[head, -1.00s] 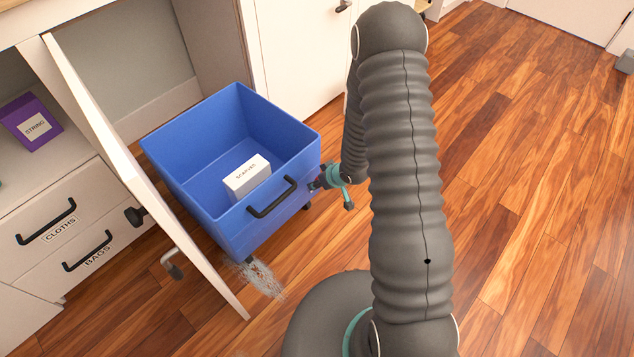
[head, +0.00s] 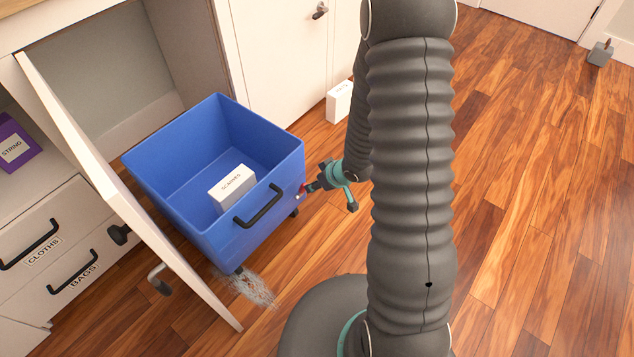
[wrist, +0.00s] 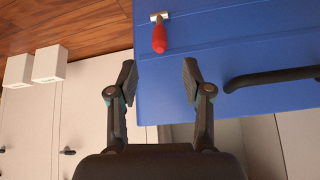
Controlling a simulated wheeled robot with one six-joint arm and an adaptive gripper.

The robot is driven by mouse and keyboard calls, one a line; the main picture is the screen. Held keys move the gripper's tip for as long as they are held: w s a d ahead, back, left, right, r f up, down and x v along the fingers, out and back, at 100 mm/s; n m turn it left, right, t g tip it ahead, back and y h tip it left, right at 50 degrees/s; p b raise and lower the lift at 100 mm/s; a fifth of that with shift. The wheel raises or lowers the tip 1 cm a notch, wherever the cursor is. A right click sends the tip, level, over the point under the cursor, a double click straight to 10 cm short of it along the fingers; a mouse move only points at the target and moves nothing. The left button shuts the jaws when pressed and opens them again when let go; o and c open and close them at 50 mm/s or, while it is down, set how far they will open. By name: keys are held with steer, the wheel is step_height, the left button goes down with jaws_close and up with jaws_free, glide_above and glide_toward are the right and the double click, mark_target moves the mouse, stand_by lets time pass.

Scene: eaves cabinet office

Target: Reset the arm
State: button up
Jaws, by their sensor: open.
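My gripper (head: 314,184) is at the right side of the blue bin (head: 262,160), low beside its front corner. In the wrist view my gripper (wrist: 158,76) is open, with its two fingers apart and nothing between them. The blue bin (wrist: 240,50) fills the upper right there. A small red handle (wrist: 159,38) on a pale mount sits on the bin's wall just beyond the fingertips, apart from them. The head view shows only a speck of red there. The arm's upper links hide part of the floor.
A white box (head: 232,187) lies in the bin, which has a black handle (head: 259,207). An open cabinet door (head: 130,200) stands left of it. A white box (head: 339,103) stands by the cabinet; the wrist view shows two white boxes (wrist: 50,64).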

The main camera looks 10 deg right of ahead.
steer(key=s+d+f+g+h, duration=0.3)
steer(key=s+d, duration=0.2)
steer(key=s+d+r+m+g+h, duration=0.2)
steer(key=s+d+r+m, duration=0.15)
steer(key=r, duration=0.35)
steer(key=s+a+r+t, duration=0.1)
steer(key=s+r, duration=0.4)
steer(key=r, duration=0.5)
steer(key=s+a+r+m+t, duration=0.1)
steer(key=s+a+r+t, duration=0.1)
steer(key=r, duration=0.8)
steer(key=s+a+r+m+t+y, duration=0.1)
steer(key=s+a+r, duration=0.3)
steer(key=s+r, duration=0.3)
step_height(320, 180, up, 4)
steer(key=shift+s+f+t, duration=0.1)
steer(key=shift+s+t, duration=0.2)
steer(key=shift+t, duration=0.1)
steer(key=shift+c, duration=0.3)
